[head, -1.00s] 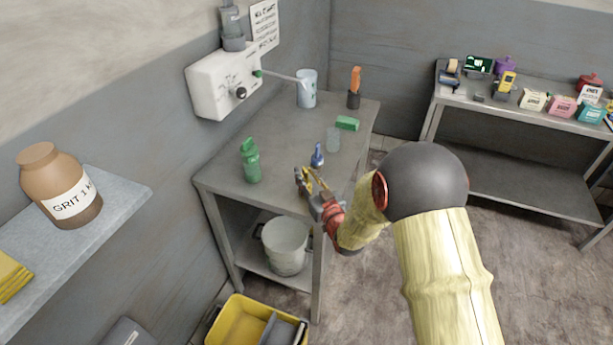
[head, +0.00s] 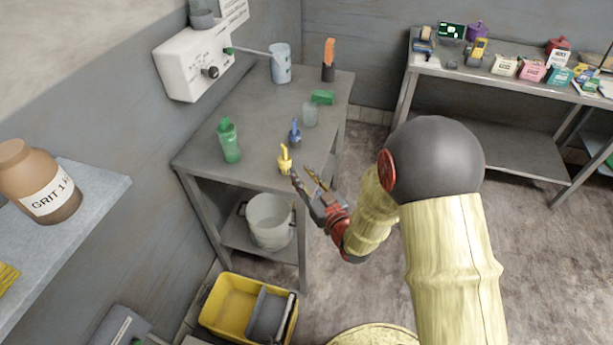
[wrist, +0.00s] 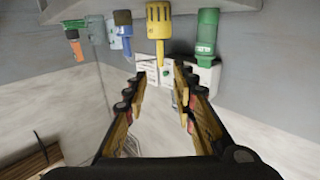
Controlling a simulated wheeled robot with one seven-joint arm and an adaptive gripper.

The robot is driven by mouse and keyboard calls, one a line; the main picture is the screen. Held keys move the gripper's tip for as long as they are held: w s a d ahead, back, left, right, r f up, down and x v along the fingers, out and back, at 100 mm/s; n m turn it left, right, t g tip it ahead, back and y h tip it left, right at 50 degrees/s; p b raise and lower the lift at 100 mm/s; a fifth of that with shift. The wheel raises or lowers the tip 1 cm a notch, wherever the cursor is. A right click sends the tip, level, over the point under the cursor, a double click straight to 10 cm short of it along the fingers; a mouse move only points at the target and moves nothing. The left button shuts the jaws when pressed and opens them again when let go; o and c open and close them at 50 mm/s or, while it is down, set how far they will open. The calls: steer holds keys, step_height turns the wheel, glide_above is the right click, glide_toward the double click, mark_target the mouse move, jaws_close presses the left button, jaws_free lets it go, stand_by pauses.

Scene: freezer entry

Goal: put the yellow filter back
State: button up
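The yellow filter (head: 285,159) stands upright on the near edge of the grey table (head: 215,152). My gripper (head: 302,178) is just to its right and in front of it, with its fingers spread and nothing between them. In the wrist view the yellow filter (wrist: 159,30) appears beyond the open fingers of my gripper (wrist: 164,75), apart from them. A blue filter-like piece (head: 295,133) stands behind it and a green bottle (head: 229,141) stands to its left.
A clear glass (head: 310,115), a green block (head: 323,97), a pitcher (head: 281,63) and an orange-handled tool (head: 329,58) are farther back on the table. A white wall unit (head: 190,68) hangs above. A bucket (head: 270,220) sits on the lower shelf.

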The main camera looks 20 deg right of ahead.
steer(key=s+d+r+m+g+h, duration=0.15)
steer(key=s+r+g+h, duration=0.35)
steer(key=r, duration=0.6)
steer(key=s+a+r+g+y, duration=0.1)
steer(key=s+r+g, duration=0.1)
steer(key=s, duration=1)
steer(key=s+a+r+g+y, duration=0.1)
steer(key=s+g, duration=0.4)
steer(key=s, duration=0.6)
steer(key=shift+s+a+r, duration=0.4)
steer(key=shift+a+r, duration=0.25)
steer(key=shift+r, duration=0.2)
steer(key=shift+a, duration=0.1)
